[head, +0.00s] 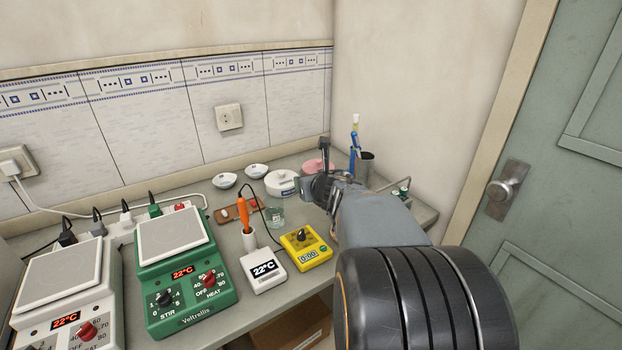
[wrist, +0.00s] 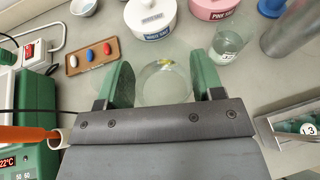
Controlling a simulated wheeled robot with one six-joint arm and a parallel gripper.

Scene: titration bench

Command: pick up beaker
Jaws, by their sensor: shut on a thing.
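In the wrist view, the two green fingers of my gripper (wrist: 164,84) are closed on opposite sides of a clear glass beaker (wrist: 163,78). A small yellow mark shows near the beaker's far side. In the head view, my gripper (head: 312,190) is small and dark at the end of my arm, above the bench. A second beaker (wrist: 230,46) with clear liquid stands beside the pink jar in the wrist view.
The white jar (wrist: 151,15) and pink jar (wrist: 213,8) stand behind. A brown tray (wrist: 75,70) with coloured pieces lies left. A metal cylinder (wrist: 290,37) and rack (wrist: 293,125) stand right. The yellow timer (head: 306,247) and green stirrer (head: 183,275) are in front.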

